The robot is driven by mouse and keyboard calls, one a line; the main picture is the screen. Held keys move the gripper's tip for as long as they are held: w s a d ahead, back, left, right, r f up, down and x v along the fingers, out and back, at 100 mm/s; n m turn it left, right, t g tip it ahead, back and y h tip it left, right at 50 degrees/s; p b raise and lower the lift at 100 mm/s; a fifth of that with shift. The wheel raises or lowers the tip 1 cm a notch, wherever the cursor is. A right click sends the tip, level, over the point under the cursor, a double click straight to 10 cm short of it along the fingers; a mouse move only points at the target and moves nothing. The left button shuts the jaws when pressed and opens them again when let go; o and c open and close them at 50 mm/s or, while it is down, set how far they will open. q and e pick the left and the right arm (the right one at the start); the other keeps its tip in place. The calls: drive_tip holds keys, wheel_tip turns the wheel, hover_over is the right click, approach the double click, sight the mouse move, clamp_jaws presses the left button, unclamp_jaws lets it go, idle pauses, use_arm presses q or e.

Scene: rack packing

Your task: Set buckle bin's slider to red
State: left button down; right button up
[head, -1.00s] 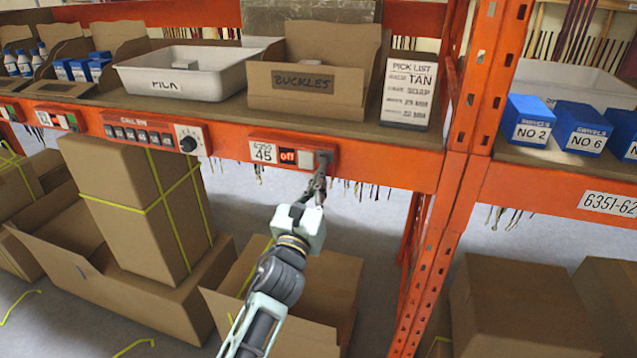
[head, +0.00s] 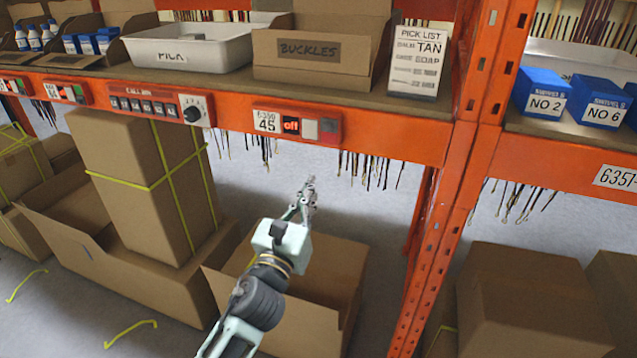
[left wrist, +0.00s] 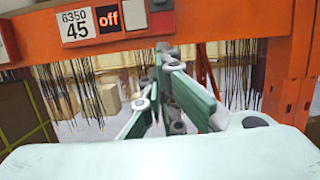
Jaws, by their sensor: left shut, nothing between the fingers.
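The buckle bin (head: 312,68) is an open cardboard box marked BUCKLES on the shelf. Below it, on the orange beam, a red slider panel (head: 338,127) carries the label 6350 45. A red patch reading "off" (head: 291,125) shows beside the label, then a pale square (head: 309,129) and a dark grey block (head: 328,128) at the right end. The left wrist view also shows the red "off" patch (left wrist: 108,17). My left gripper (head: 310,184) is shut and empty, below the panel and apart from it. My right gripper is out of view.
A call panel with a dial (head: 192,111) and other slider panels (head: 66,92) line the beam to the left. A white tray (head: 225,50) and pick list card (head: 416,65) flank the bin. Dark strands hang below the beam. An open carton (head: 335,290) stands below my arm.

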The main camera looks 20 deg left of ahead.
use_arm(q)
drive_tip(key=shift+v, duration=1.05)
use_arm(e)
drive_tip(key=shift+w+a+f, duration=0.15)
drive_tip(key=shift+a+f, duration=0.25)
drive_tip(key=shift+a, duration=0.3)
use_arm(q)
drive_tip(key=shift+d, duration=0.25)
